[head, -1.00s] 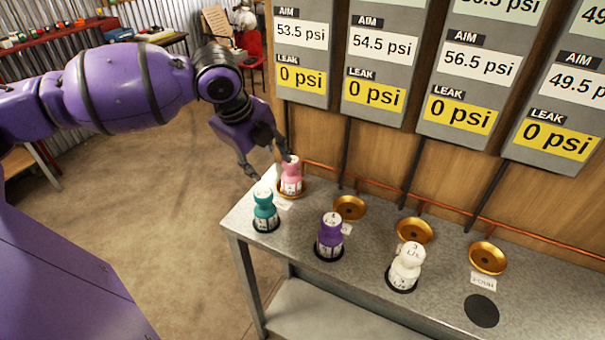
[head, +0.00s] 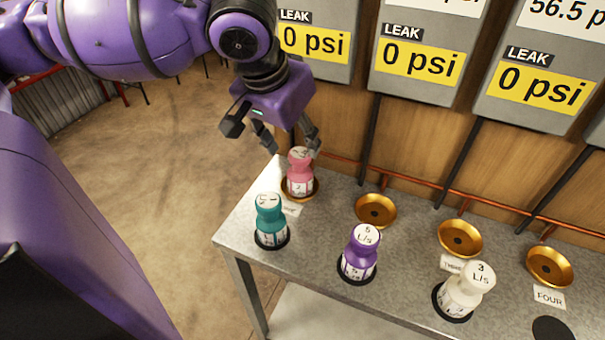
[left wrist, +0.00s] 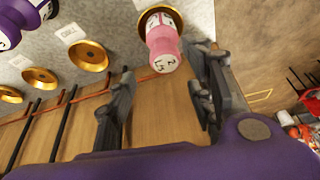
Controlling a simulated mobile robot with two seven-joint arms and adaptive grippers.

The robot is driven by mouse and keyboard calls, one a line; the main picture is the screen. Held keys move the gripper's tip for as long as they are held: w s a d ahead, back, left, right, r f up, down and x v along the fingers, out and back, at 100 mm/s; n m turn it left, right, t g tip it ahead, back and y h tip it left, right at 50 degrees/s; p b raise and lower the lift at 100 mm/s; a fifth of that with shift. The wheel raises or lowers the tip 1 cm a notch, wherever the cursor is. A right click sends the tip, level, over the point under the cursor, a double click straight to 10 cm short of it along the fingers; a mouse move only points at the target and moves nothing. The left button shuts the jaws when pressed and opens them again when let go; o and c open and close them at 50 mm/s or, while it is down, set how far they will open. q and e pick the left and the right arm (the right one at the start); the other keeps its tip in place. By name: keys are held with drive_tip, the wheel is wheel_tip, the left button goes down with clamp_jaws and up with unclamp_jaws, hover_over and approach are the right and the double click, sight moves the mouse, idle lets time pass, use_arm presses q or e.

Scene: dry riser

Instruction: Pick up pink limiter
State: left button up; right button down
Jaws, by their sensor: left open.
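The pink limiter (head: 300,172) stands upright on the gold dish at the table's back left corner. In the left wrist view the pink limiter (left wrist: 162,42) shows at the top, in line with the gap between my fingers. My left gripper (head: 289,146) is open and empty, just above and behind the limiter, pointing down. In the left wrist view its fingers (left wrist: 158,88) are spread wide, and I cannot tell whether either touches the limiter. My right gripper is not in view.
A teal limiter (head: 269,220) stands close in front of the pink one. A purple limiter (head: 361,253) and a white limiter (head: 466,291) stand further right on black pads. Empty gold dishes (head: 375,210) line the back. Grey gauge panels (head: 418,55) hang above.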

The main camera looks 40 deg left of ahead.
sight(301, 155)
use_arm(q)
drive_tip(key=b+x, duration=0.3)
drive_tip(key=x, duration=0.3)
drive_tip(key=shift+a+f, duration=0.1)
drive_tip(key=shift+f, duration=0.25)
drive_tip(key=shift+w+f, duration=0.25)
drive_tip(key=shift+f, duration=0.15)
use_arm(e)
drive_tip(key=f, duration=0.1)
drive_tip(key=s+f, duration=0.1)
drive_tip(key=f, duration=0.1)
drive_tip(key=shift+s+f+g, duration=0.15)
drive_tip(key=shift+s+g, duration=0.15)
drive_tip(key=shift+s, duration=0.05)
use_arm(q)
clamp_jaws()
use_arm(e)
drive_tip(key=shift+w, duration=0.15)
use_arm(q)
drive_tip(key=shift+r, duration=0.1)
